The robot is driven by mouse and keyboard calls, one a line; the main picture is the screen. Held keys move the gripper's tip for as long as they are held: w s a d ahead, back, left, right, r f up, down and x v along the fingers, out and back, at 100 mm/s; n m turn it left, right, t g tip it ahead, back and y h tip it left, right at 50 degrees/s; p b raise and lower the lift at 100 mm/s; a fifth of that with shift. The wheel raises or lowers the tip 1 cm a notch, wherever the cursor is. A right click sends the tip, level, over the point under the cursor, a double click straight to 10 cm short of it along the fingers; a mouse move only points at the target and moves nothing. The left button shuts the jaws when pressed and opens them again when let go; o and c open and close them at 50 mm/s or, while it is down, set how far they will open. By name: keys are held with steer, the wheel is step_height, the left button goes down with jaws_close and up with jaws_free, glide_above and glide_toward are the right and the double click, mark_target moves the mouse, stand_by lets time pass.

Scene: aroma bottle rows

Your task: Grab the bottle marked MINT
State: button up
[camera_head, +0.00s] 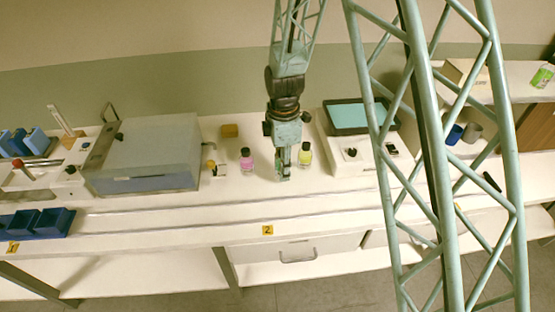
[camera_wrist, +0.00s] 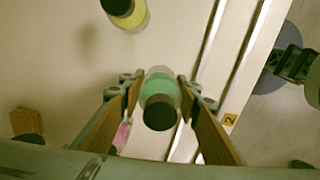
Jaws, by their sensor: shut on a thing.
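My gripper (camera_head: 285,174) hangs over the bench between the pink and yellow bottles. In the wrist view my gripper (camera_wrist: 160,80) is shut on a green bottle with a dark cap (camera_wrist: 159,84), with one finger on each side of it. In the head view the gripper mostly hides this bottle. A pink bottle (camera_head: 247,160) stands to the left and a yellow bottle (camera_head: 305,155) to the right. The wrist view shows the yellow bottle (camera_wrist: 130,15) at the top and part of the pink bottle (camera_wrist: 122,135) behind the left finger. No lettering, including MINT, is readable.
A large grey box-like device (camera_head: 148,155) stands to the left, and a white device with a dark-framed screen (camera_head: 355,118) to the right. A small yellow-brown block (camera_head: 229,131) sits behind the pink bottle. The bench's front strip (camera_head: 200,228) is mostly clear.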

steer(key=s+d, duration=0.1)
steer(key=s, duration=0.1)
steer(key=s+d, duration=0.1)
steer(key=s, duration=0.2)
steer(key=s+d+r, duration=0.1)
steer(key=s, duration=0.2)
steer(key=shift+s, duration=0.15)
stand_by(0.5)
